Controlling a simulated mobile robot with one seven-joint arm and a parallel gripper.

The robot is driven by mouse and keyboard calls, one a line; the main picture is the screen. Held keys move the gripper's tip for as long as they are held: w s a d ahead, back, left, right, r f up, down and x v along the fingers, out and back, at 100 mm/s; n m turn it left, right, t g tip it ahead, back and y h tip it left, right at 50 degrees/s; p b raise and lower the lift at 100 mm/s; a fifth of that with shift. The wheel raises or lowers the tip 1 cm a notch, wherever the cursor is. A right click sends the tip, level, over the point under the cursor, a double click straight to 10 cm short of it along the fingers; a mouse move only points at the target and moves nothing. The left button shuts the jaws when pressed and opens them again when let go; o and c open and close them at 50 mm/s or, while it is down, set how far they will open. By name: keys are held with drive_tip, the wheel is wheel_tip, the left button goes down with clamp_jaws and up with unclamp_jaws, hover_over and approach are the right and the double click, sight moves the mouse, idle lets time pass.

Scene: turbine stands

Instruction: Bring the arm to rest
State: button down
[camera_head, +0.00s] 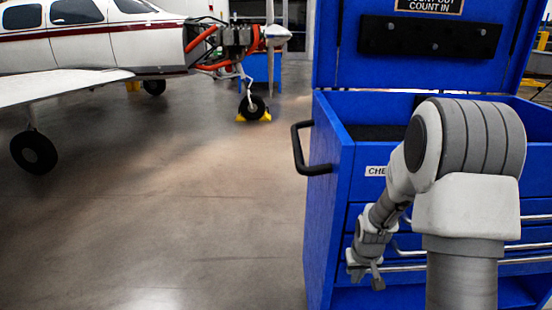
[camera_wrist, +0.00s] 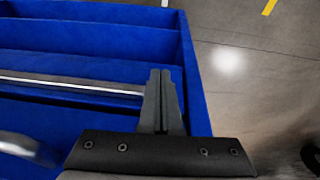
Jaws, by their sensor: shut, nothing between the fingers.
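My gripper (camera_head: 376,280) hangs low at the end of my bent arm, in front of the blue tool cabinet in the head view. In the wrist view my gripper (camera_wrist: 161,75) has its two dark fingers together, with nothing between them. The fingers are seen over the front of the blue cabinet (camera_wrist: 195,95), near its edge. My arm hides part of the cabinet's front in the head view.
The blue tool cabinet (camera_head: 330,200) fills the right side, with a raised lid, a black side handle (camera_head: 299,150) and silver drawer bars. A white airplane (camera_head: 110,45) with an exposed engine stands at the back left. The floor (camera_head: 200,210) left of the cabinet is clear.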

drive_tip(key=s+a+r, duration=0.1)
drive_tip(key=s+r, duration=0.2)
drive_tip(key=r, duration=0.3)
drive_tip(key=s+a+r+t, duration=0.1)
drive_tip(key=s+a+r, duration=0.15)
drive_tip(key=r, duration=0.45)
drive_tip(key=s+a+r, duration=0.1)
drive_tip(key=s+r, duration=0.3)
drive_tip(key=r, duration=0.2)
drive_tip(key=s+a+r+t, duration=0.1)
drive_tip(key=s+a+r, duration=0.1)
drive_tip(key=s+r, duration=0.35)
drive_tip(key=s+a+r+t, duration=0.1)
drive_tip(key=s+r, duration=0.1)
drive_tip(key=s, duration=0.7)
wheel_tip(320, 180, up, 23)
drive_tip(key=p, duration=2.3)
drive_tip(key=shift+s+r+y, duration=0.15)
drive_tip(key=shift+y, duration=0.15)
